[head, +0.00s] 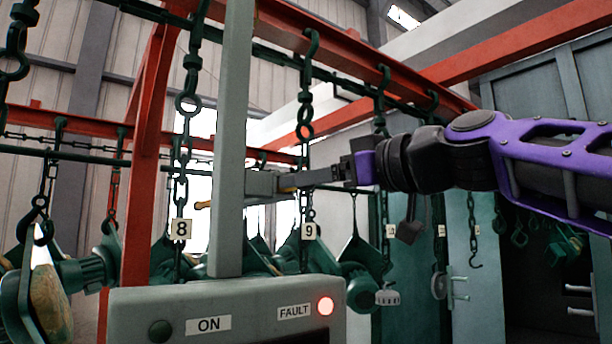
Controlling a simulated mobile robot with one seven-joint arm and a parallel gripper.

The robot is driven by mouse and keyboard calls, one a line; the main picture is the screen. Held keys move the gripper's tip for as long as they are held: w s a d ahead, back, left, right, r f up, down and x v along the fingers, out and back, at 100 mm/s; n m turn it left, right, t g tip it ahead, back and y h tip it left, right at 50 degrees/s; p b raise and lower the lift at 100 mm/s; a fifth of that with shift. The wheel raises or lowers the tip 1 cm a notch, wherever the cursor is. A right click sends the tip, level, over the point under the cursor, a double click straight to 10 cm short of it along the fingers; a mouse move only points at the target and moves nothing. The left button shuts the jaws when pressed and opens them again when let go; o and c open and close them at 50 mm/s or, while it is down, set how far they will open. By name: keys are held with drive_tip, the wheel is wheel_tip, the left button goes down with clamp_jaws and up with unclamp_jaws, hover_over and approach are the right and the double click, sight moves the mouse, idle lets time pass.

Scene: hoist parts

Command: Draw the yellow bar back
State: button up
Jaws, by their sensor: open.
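A grey upright post (231,140) stands in front of me with a grey block (262,184) on its right side. Most of the bar is hidden by the post and block. My gripper (292,182) reaches in from the right, its fingers pointing left at the block's right end. It is open; the gap between the fingers is hard to see from here. I cannot tell whether it touches the yellow part.
A grey control box (225,312) with ON and FAULT labels and a lit red lamp (325,306) stands below the post. Chains with number tags 8 (180,229) and 9 (308,231) hang behind it. Red beams, green hoist parts and green cabinets (403,285) fill the background.

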drive_tip(key=shift+w+a, duration=0.4)
drive_tip(key=shift+a, duration=0.05)
clamp_jaws()
idle(1.2)
